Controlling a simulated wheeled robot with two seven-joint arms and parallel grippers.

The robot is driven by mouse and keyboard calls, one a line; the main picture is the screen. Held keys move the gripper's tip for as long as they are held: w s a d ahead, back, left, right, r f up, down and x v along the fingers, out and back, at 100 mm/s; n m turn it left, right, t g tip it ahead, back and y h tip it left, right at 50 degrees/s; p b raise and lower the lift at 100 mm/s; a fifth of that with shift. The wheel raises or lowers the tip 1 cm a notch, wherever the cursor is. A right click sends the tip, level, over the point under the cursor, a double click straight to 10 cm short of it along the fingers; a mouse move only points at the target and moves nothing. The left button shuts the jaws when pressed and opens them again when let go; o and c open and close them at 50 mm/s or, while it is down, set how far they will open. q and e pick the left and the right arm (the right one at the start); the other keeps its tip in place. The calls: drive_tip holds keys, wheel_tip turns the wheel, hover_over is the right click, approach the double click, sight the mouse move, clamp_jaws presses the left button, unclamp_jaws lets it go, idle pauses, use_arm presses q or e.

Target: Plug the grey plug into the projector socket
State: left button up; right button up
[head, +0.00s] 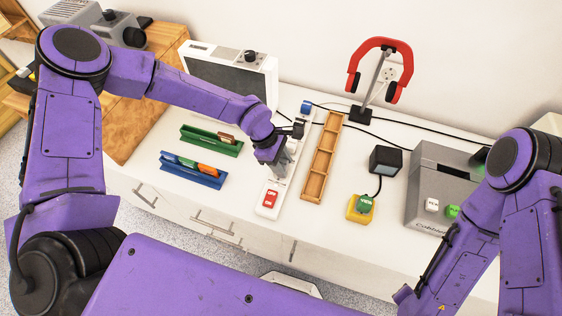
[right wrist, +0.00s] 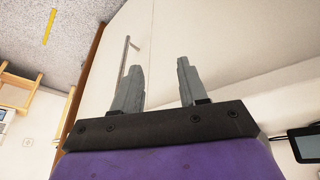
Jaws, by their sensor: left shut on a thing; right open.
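My left gripper (head: 277,165) is over the white power strip (head: 265,210) on the counter, its fingers pointing down at the strip's middle. It is shut on what appears to be the grey plug, which the fingers almost wholly hide. I cannot tell whether the plug touches a socket. The arm and gripper cover part of the strip, and the projector socket's label cannot be read. The strip has a red switch at its near end. A blue plug (head: 306,107) is at its far end. My right gripper (right wrist: 160,66) is open and empty in the right wrist view.
A wooden tray (head: 314,185) lies just right of the strip. Green (head: 210,141) and blue (head: 190,172) racks lie to its left.

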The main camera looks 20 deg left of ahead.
use_arm(q)
drive_tip(key=shift+f+b, duration=0.5)
drive_tip(key=shift+f, duration=0.1)
idle(0.6)
drive_tip(key=o, duration=1.1)
drive_tip(key=b+v, duration=0.1)
drive_tip(key=v, duration=0.9)
drive_tip(key=shift+a+r+b, duration=0.15)
drive_tip(key=shift+r+b, duration=0.1)
drive_tip(key=shift+b, duration=0.05)
